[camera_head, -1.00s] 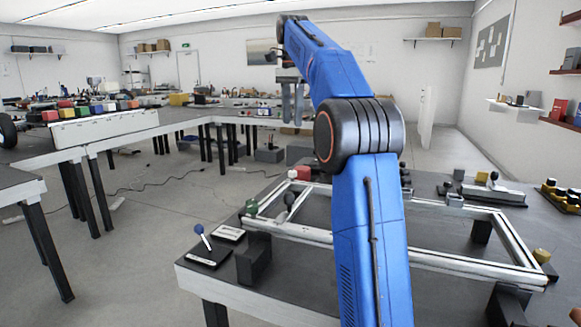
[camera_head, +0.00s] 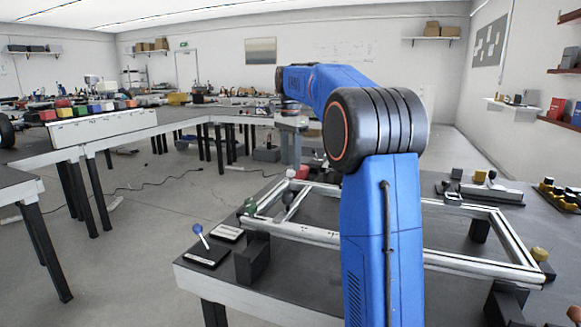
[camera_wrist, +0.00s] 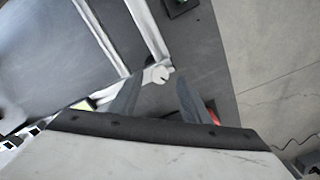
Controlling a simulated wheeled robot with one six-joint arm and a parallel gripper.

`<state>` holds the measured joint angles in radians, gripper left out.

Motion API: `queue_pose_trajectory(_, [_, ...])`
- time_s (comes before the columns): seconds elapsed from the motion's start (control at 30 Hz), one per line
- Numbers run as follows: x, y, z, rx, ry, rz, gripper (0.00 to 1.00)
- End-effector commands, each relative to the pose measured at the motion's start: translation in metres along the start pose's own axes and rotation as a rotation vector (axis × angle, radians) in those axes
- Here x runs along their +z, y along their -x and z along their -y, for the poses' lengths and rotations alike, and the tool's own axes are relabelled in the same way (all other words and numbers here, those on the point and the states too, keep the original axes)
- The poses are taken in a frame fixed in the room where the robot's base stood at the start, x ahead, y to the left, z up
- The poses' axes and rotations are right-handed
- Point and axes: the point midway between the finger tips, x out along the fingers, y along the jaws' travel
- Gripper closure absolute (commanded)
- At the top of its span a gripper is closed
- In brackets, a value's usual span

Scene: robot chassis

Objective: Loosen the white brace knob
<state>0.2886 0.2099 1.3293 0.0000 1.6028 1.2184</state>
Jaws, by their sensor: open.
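The white brace knob (camera_head: 291,173) sits at the far left corner of the metal chassis frame (camera_head: 470,270). In the wrist view, the white knob (camera_wrist: 157,74) shows just beyond and between my two fingertips, at a corner of the frame rails (camera_wrist: 104,38). My gripper (camera_head: 291,158) points down just above the white knob in the head view. Its fingers are apart, also in the wrist view (camera_wrist: 160,84), with nothing held. I cannot tell the exact gap between fingertips and knob.
A green knob (camera_head: 250,205) is at the frame's near left corner and a yellow one (camera_head: 541,254) at the right. A blue-tipped lever (camera_head: 199,230) and black block (camera_head: 253,260) stand on the left table edge. A red object (camera_wrist: 213,111) lies close beside my right finger.

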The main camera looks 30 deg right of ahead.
Motion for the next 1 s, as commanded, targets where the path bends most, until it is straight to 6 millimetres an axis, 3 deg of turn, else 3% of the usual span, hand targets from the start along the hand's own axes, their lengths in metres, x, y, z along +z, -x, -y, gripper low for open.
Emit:
queue_pose_trajectory(0.2, [0.000, -0.021, 0.000, 0.000, 0.000, 0.000, 0.57])
queue_pose_trajectory(0.57, [0.000, -0.025, 0.000, -0.001, 0.000, 0.000, 0.57])
queue_pose_trajectory(0.77, [0.000, -0.025, 0.000, 0.000, 0.000, 0.000, 0.98])
queue_pose_trajectory(1.0, [0.000, -0.025, 0.000, 0.000, 0.011, 0.000, 0.98])
